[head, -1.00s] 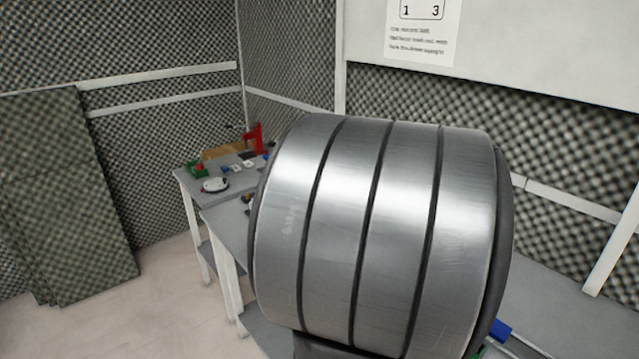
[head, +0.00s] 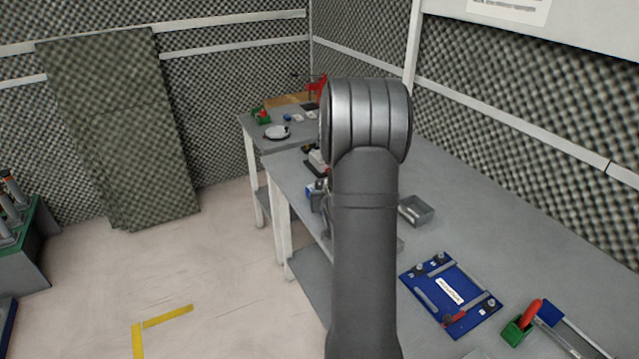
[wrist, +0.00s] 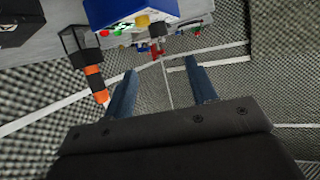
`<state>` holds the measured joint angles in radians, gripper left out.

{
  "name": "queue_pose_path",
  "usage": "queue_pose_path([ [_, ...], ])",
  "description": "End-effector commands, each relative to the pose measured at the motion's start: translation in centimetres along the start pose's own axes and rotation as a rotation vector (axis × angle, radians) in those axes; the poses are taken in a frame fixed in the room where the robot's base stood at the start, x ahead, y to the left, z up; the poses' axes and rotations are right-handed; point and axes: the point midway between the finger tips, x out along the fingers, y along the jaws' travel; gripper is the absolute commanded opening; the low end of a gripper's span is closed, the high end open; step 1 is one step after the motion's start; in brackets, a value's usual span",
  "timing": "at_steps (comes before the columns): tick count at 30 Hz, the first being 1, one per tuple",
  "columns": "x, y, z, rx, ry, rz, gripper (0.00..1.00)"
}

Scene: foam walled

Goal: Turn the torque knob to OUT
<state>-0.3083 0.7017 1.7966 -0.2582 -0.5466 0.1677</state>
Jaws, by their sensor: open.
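A blue box (wrist: 130,12) is at the top of the wrist view, with small red, green and yellow parts and a dark knob-like part (wrist: 157,30) on its near side. I cannot read any label, nor tell whether that part is the torque knob. My gripper (wrist: 160,66) is open, its two blue-grey fingers apart with nothing between them. The fingertips point towards the box's side and appear apart from it. In the head view my own arm hides most of the gripper; a bit of blue (head: 310,193) shows left of it on the bench.
A black-and-orange tool (wrist: 90,75) stands close to the left finger in the wrist view. In the head view, the grey bench (head: 465,195) holds a grey tray (head: 417,210), a blue fixture board (head: 472,318) and a green block with a red handle (head: 520,328). Foam walls stand behind.

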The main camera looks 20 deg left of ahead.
Motion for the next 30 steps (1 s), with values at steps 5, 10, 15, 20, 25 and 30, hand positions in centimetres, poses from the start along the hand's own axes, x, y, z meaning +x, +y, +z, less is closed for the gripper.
queue_pose_path([
  [5,3.6,0.0,0.1,-0.001,-0.001,0.000,0.52],
  [10,6.9,0.0,0.1,-0.001,-0.001,0.000,0.52],
  [15,10.1,0.0,0.1,-0.001,-0.001,0.001,0.52],
  [20,12.5,0.1,0.1,-0.001,-0.001,0.001,0.52],
  [25,13.9,0.1,0.0,0.000,0.000,0.001,0.52],
  [30,14.3,0.1,0.0,0.000,-0.001,0.001,0.52],
])
